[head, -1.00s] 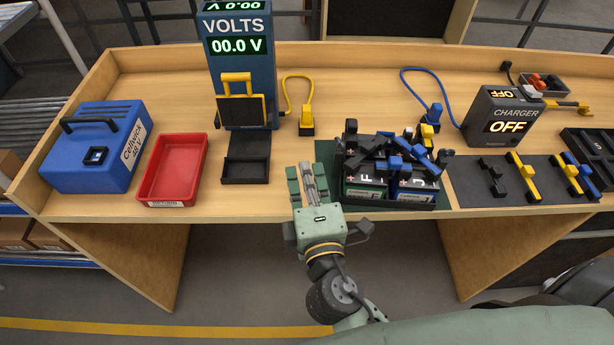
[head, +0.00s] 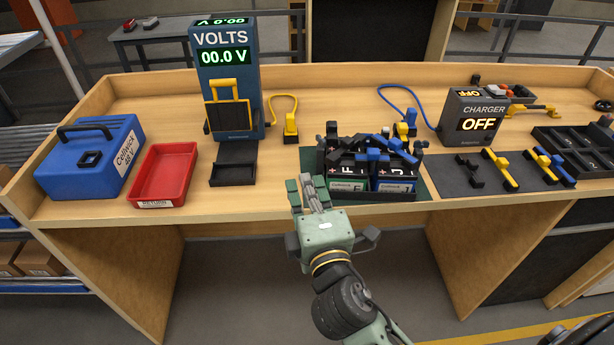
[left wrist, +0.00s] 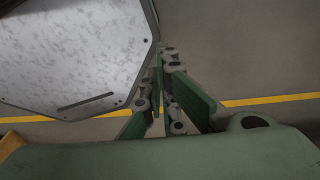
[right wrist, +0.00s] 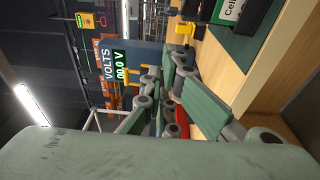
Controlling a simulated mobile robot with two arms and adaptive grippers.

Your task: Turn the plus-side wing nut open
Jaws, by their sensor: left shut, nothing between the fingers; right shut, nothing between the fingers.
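Two batteries, marked F (head: 347,187) and J (head: 397,187), stand side by side in a black tray on a dark green mat (head: 415,189) at the middle of the bench. Black and blue clamp-like parts (head: 372,157) crowd their tops; I cannot tell which one is the plus-side wing nut. My right gripper (head: 308,188) is shut and empty at the bench's front edge, just left of the tray and apart from it. It also shows in the right wrist view (right wrist: 160,102). My left gripper (left wrist: 165,100) is shut and empty above the floor, outside the head view.
A volt meter (head: 226,90) reading 00.0 V, a red tray (head: 163,176) and a blue case (head: 90,160) stand to the left. A charger (head: 475,118) showing OFF and a dark mat with bars (head: 463,180) lie right.

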